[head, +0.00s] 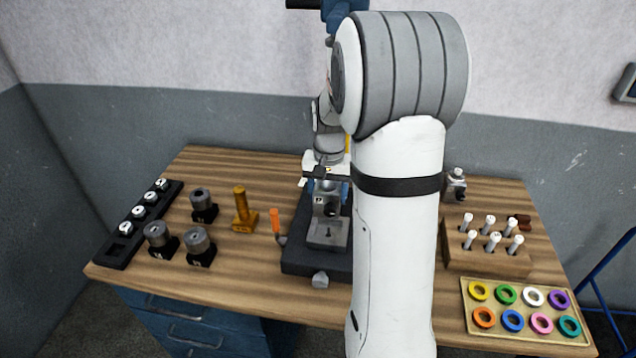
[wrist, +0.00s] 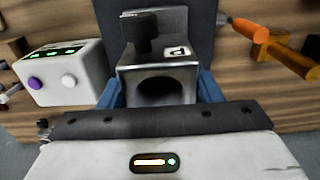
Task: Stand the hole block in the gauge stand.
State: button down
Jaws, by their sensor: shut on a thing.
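The hole block (head: 326,199) is a grey metal block with a dark round hole and a small white label. It is held in my gripper (head: 325,180), above a dark base (head: 300,262) with a grey plate (head: 328,234); this looks like the gauge stand, but I cannot be sure. In the wrist view the block (wrist: 133,72) sits between the blue fingers of my gripper (wrist: 158,92), its hole facing the camera. A dark cylinder (wrist: 140,32) shows behind its front edge. I cannot tell whether the block's underside touches the plate. My arm hides the base's right side.
An orange handle (head: 276,221) and a yellow post (head: 242,208) stand left of the base. Farther left are grey cylinders (head: 197,240) and a black rack (head: 119,253). At right are a wooden pin holder (head: 487,259) and a ring tray (head: 511,329). A white box (wrist: 62,75) has lit displays.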

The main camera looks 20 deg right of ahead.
jog(key=shift+s+d, duration=0.1)
jog(key=shift+d, duration=0.15)
jog(key=shift+f+b, duration=1)
jog(key=shift+f, duration=0.35)
jog(key=shift+f+b, duration=1.25)
jog(key=shift+f, duration=0.55)
jog(key=shift+f+b, duration=1.3)
jog(key=shift+f, duration=0.3)
jog(key=c, duration=0.7)
grip_release()
jog(key=shift+c, duration=0.2)
jog(key=o, duration=0.4)
jog(key=shift+s, duration=0.1)
jog(key=shift+a+f, duration=0.1)
